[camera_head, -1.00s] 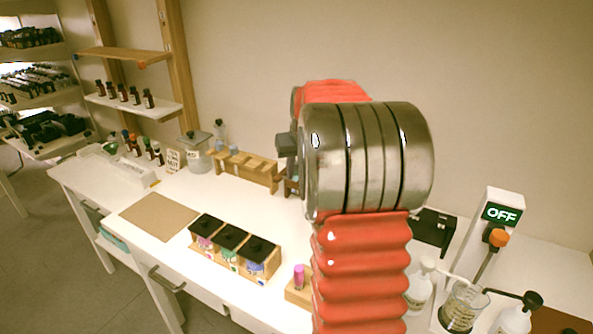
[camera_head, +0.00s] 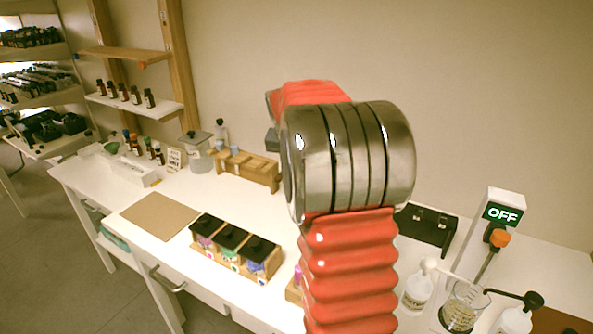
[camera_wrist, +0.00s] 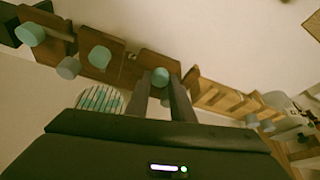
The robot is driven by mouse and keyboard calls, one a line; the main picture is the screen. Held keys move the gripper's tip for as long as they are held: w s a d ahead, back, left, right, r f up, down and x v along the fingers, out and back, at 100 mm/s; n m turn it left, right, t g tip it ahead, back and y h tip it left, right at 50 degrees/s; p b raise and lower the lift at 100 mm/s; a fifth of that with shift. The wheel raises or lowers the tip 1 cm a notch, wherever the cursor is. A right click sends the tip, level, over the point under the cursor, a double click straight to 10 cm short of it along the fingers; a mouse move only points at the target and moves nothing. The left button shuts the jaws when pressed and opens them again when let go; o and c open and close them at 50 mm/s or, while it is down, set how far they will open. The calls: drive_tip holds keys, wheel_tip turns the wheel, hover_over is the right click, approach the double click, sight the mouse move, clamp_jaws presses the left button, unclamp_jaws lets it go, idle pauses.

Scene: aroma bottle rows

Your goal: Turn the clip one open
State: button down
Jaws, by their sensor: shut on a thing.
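In the wrist view, a row of brown wooden pieces with teal round knobs runs across the upper left. My gripper (camera_wrist: 160,80) has its two fingers on either side of the rightmost teal knob (camera_wrist: 161,74), on a wooden block, and is shut on it. Other teal knobs show to the left, one in the middle (camera_wrist: 100,57) and one at the far left (camera_wrist: 30,34). I cannot tell from a label which is clip one. In the head view my arm hides the fingers and the knob.
A wooden rack (camera_head: 246,171) stands at the back of the white table, left of my arm. A wooden holder with black-lidded jars (camera_head: 233,246) is in front. At right are a black stand (camera_head: 427,226), a beaker (camera_head: 462,307) and an OFF sign (camera_head: 502,213).

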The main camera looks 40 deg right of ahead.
drive_tip(key=m, duration=0.2)
drive_tip(key=m+g, duration=0.1)
drive_tip(key=m, duration=0.1)
drive_tip(key=m+g, duration=0.1)
drive_tip(key=m, duration=0.1)
drive_tip(key=shift+w+h, duration=0.25)
drive_tip(key=shift+h, duration=0.05)
drive_tip(key=m+g, duration=0.2)
drive_tip(key=m, duration=0.4)
drive_tip(key=shift+w, duration=0.15)
drive_tip(key=shift+a+g, duration=0.1)
drive_tip(key=shift+g, duration=0.2)
drive_tip(key=c, duration=1.5)
unclamp_jaws()
drive_tip(key=shift+c, duration=0.2)
drive_tip(key=v, duration=1.3)
drive_tip(key=shift+r, duration=0.35)
drive_tip(key=shift+w, duration=0.1)
